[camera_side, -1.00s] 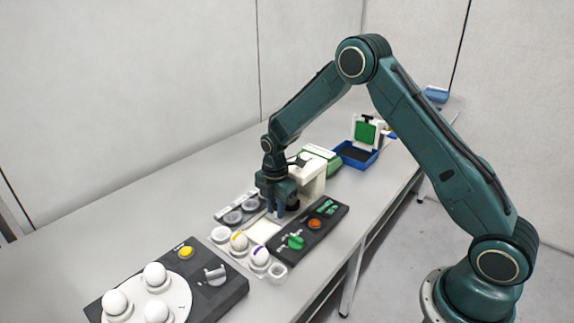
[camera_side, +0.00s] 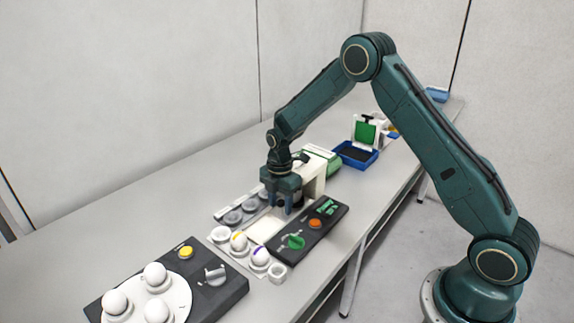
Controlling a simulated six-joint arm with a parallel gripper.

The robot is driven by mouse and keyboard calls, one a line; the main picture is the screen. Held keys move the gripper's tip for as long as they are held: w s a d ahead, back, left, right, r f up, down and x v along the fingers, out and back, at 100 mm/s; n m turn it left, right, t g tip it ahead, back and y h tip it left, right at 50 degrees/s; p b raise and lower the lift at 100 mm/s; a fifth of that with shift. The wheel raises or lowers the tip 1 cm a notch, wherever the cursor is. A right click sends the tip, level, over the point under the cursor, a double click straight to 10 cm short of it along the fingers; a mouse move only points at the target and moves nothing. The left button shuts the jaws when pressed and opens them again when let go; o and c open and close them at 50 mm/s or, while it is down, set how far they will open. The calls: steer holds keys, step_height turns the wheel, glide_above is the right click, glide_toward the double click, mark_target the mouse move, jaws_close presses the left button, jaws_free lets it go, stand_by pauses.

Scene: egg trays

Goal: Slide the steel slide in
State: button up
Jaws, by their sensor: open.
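A pale flat plate (camera_side: 265,231), which looks like the slide, lies level in front of the white machine (camera_side: 313,183). It sits between the row of grey cups and the black control panel. My gripper (camera_side: 281,208) points down over the plate's back end, close to the machine, with its fingers apart and nothing seen between them. I cannot tell whether a fingertip touches the plate. The plate's back end and the machine's opening are hidden behind my gripper.
White eggs in cups (camera_side: 258,257) stand at the plate's front. The black panel (camera_side: 313,232) with a green knob and orange button lies to the right. A dark egg station (camera_side: 232,283) is at the front left. A blue tray (camera_side: 358,154) stands behind. The table's left side is clear.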

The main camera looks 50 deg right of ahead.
steer(key=shift+r, duration=2.75)
steer(key=shift+r, duration=0.1)
step_height(320, 180, up, 8)
